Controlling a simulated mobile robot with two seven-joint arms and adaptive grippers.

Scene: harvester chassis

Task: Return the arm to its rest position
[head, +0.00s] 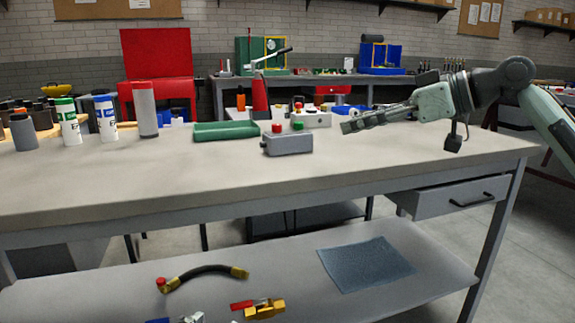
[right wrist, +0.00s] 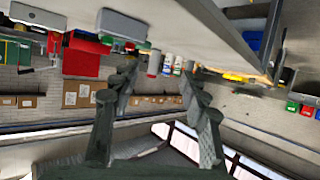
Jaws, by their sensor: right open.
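My right arm comes in from the right in the head view. Its gripper (head: 362,122) is held above the right part of the workbench (head: 330,170), pointing left. In the right wrist view the two fingers of the right gripper (right wrist: 156,92) stand wide apart with nothing between them. That view is tilted and shows the bench edge and the room beyond. My left gripper shows in neither view.
White canisters (head: 68,122) stand at the left. The lower shelf holds a black hose (head: 205,271) and a blue cloth (head: 366,264). The bench front is clear.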

